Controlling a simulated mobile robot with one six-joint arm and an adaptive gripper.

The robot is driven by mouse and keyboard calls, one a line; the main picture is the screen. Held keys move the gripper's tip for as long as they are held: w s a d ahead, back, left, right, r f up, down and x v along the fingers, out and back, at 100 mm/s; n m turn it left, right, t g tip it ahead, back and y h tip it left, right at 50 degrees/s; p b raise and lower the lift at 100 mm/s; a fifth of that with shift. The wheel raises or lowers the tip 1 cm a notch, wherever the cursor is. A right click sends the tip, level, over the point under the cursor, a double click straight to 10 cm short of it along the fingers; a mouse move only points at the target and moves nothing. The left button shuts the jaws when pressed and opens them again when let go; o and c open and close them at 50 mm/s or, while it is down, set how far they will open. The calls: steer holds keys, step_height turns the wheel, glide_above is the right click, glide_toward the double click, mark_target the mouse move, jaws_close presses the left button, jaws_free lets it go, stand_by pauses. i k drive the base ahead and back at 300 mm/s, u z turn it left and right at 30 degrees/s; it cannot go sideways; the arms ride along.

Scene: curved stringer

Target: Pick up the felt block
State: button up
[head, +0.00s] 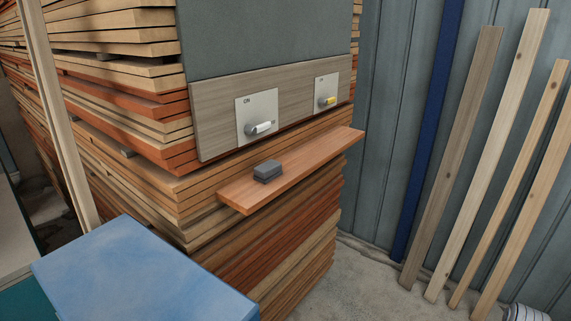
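The felt block (267,172) is a small dark grey block with a lighter band along its side. It rests on a narrow reddish-brown wooden shelf (312,167), toward the shelf's left half. Nothing touches it from above. My gripper is not in view, so its state and its distance from the block do not show.
Above the shelf, a wooden panel (208,118) carries a white-handled switch (258,128) and a yellow-handled switch (327,101). Stacked boards (293,256) stand behind and below. A blue surface (140,274) fills the lower left. Planks (506,140) lean on the right wall.

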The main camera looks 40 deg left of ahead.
mark_target(266, 171)
steer(key=u, duration=0.05)
steer(key=i, duration=2.95)
steer(key=u, duration=2.1)
